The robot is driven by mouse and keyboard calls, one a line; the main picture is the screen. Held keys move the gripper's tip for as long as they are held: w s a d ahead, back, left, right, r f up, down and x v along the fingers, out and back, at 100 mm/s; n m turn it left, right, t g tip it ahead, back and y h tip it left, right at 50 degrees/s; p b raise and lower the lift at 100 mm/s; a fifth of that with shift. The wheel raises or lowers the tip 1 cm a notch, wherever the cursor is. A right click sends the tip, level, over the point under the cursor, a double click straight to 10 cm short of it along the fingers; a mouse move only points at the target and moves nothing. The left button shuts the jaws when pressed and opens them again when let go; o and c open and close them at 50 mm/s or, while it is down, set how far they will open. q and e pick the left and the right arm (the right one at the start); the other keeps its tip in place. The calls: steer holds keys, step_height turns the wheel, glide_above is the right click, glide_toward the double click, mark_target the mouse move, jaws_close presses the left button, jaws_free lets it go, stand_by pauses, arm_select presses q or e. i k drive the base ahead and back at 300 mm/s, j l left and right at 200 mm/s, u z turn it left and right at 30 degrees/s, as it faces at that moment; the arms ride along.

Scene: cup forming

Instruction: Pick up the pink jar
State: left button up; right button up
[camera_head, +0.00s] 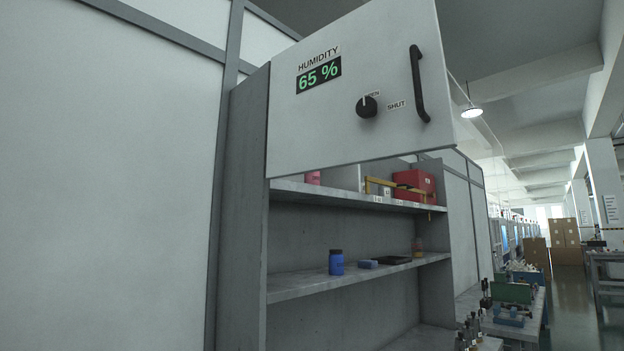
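The pink jar (313,178) stands at the left end of the upper shelf (290,187) in a grey cabinet. Only part of it shows, because the lower edge of the white cabinet door (340,120) covers its top. Neither of my grippers shows in the head view.
The raised door has a humidity display (319,74) at 65 %, a knob (367,106) and a black handle (418,84). A red box (415,187) shares the upper shelf. A blue jar (336,262), a small blue block (367,264) and a black tray (392,260) are on the lower shelf.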

mark_target(313, 178)
steer(key=l+u, duration=0.1)
steer(key=u, duration=0.45)
steer(key=i+l+u, duration=0.1)
steer(key=l+u, duration=0.35)
steer(key=l, duration=0.5)
steer(key=k+l+u, duration=0.1)
steer(key=l+u, duration=0.35)
steer(key=l, duration=0.9)
